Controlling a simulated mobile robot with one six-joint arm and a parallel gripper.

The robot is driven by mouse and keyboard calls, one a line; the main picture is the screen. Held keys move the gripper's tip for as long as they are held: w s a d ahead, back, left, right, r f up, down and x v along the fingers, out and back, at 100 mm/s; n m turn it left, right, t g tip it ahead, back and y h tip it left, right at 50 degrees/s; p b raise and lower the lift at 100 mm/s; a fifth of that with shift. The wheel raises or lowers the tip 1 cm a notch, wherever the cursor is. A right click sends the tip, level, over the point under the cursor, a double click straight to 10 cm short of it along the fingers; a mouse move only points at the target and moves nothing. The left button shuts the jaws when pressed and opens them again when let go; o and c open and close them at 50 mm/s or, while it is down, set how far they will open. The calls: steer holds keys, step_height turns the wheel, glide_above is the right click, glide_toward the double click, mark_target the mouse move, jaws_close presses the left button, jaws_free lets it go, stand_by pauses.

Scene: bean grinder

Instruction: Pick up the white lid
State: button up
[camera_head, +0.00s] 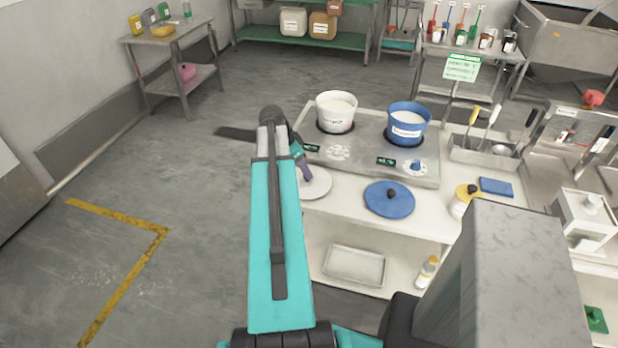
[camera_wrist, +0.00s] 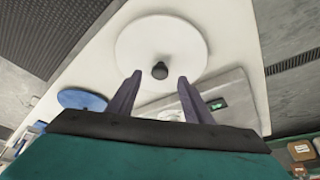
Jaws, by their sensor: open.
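The white lid (camera_head: 316,184) lies on the white table at its left end, partly hidden by my arm in the head view. In the wrist view the white lid (camera_wrist: 183,47) is a round disc with a dark knob (camera_wrist: 160,70) in its middle. My gripper (camera_wrist: 160,80) has its two purple fingers apart, with the knob showing between and just past the fingertips. Nothing is held. In the head view one purple finger (camera_head: 305,168) shows next to the lid; I cannot tell whether it touches.
A blue lid (camera_head: 388,199) lies to the right on the table (camera_head: 340,207). Behind is a stove (camera_head: 362,160) with a white pot (camera_head: 336,112) and a blue pot (camera_head: 408,122). A yellow-topped jar (camera_head: 463,201) stands farther right. The floor left of the table is clear.

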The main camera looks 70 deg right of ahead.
steer(key=shift+p+x, duration=0.45)
steer(key=shift+x, duration=1.1)
jaws_close()
